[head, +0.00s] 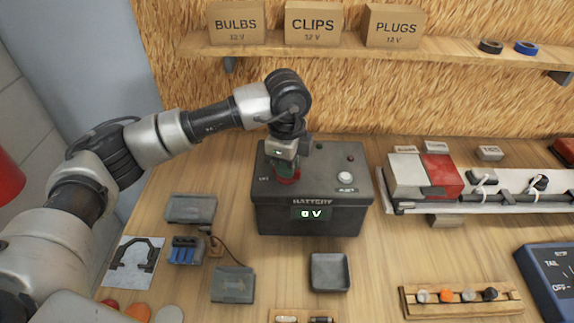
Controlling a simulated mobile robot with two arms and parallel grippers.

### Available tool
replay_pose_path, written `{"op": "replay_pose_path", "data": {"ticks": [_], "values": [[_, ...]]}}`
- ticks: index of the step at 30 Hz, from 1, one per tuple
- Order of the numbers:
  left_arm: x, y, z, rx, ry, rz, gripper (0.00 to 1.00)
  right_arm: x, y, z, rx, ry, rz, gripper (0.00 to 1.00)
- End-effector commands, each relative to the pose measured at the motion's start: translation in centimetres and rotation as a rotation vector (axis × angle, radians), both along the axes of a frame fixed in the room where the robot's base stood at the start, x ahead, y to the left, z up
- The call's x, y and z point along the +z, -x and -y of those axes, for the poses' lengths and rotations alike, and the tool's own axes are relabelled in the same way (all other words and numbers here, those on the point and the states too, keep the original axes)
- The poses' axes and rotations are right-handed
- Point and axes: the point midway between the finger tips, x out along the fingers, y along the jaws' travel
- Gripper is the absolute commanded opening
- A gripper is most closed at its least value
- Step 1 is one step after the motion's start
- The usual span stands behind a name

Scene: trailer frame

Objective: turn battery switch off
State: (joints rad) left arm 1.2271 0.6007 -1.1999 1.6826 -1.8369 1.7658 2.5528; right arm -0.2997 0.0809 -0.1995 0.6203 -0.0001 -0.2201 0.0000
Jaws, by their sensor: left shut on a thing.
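The dark battery box (335,217) stands at the middle of the bench in the head view. Its small display (312,213) reads 0 V in green. The red battery switch (286,180) is on the left part of its top, mostly hidden under my left gripper. My left gripper (285,165) points down from above and is shut on the red switch. The switch's exact angle is hidden. My right gripper is not in view.
A shelf (430,48) with boxes of bulbs, clips and plugs runs behind. A trailer frame (490,200) with wiring lies at right. A small grey tray (329,272) and a wooden rack (460,300) are in front. Small parts lie left of the battery box.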

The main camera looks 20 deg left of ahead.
Motion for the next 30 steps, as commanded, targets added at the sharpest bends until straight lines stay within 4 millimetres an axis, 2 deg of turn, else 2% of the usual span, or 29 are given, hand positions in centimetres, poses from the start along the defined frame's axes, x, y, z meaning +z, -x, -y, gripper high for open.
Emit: {"op": "replay_pose_path", "data": {"ticks": [3,12,20,26,27,30], "values": [[0.01,-0.01,0.0,0.084,0.0,0.0,0.01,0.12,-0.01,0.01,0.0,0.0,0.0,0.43],[0.0,-0.01,0.0,0.111,0.0,0.0,0.01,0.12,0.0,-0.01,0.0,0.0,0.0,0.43],[0.03,-0.01,0.04,0.342,0.001,0.0,0.01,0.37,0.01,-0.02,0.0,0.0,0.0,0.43],[0.0,-0.02,0.01,0.354,0.001,0.0,0.02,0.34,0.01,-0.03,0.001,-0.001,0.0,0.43],[0.0,-0.02,0.01,0.354,0.0,0.0,0.22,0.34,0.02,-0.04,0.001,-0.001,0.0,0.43],[0.0,-0.02,0.0,0.353,0.0,0.0,0.37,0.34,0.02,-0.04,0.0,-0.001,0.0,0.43]]}}
